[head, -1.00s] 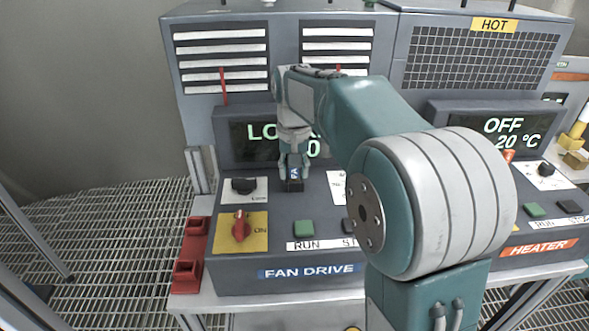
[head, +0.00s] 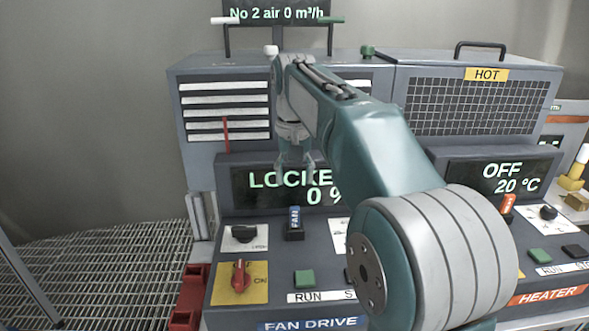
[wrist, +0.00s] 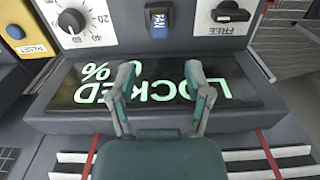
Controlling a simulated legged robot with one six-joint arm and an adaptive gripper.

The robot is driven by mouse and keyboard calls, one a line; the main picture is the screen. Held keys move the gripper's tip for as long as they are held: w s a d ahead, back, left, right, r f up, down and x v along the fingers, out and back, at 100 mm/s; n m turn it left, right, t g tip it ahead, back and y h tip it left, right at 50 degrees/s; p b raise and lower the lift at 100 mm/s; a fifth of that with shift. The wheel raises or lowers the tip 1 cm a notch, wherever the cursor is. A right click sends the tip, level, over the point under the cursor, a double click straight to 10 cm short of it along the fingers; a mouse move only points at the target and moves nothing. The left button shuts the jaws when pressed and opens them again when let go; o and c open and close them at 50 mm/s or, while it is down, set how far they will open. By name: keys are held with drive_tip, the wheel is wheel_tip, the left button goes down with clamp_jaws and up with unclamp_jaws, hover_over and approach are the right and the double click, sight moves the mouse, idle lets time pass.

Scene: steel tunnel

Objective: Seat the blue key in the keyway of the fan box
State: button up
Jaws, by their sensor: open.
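The blue key (head: 295,218), marked FAN, stands upright in the black keyway (head: 294,234) on the sloping panel of the fan box (head: 220,292). The key also shows at the top of the wrist view (wrist: 158,20). How deep it sits is hard to tell. My gripper (head: 295,166) is above and behind the key, in front of the fan display (head: 250,186), clear of the key. In the wrist view my gripper (wrist: 161,70) has its two fingers apart with nothing between them. The display reads LOCKED and 0 %.
A black knob (head: 244,233) and a red switch (head: 240,275) at ON are left of the keyway. A green RUN button (head: 304,278) is below it. The heater box (head: 490,120), marked HOT, stands to the right. My arm hides part of the fan panel.

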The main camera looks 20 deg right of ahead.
drive_tip(key=shift+r, duration=0.75)
drive_tip(key=shift+s, duration=0.2)
drive_tip(key=s+f+t, duration=0.2)
drive_tip(key=s+f, duration=0.2)
drive_tip(key=s, duration=0.4)
drive_tip(key=s+f+n+t, duration=0.1)
drive_tip(key=s+f, duration=0.3)
drive_tip(key=s, duration=0.4)
drive_tip(key=s+f+n+t, duration=0.1)
drive_tip(key=s+f, duration=0.3)
drive_tip(key=s, duration=0.4)
drive_tip(key=shift+s+f+t, duration=0.35)
drive_tip(key=shift+f+t, duration=0.05)
drive_tip(key=shift+t, duration=0.4)
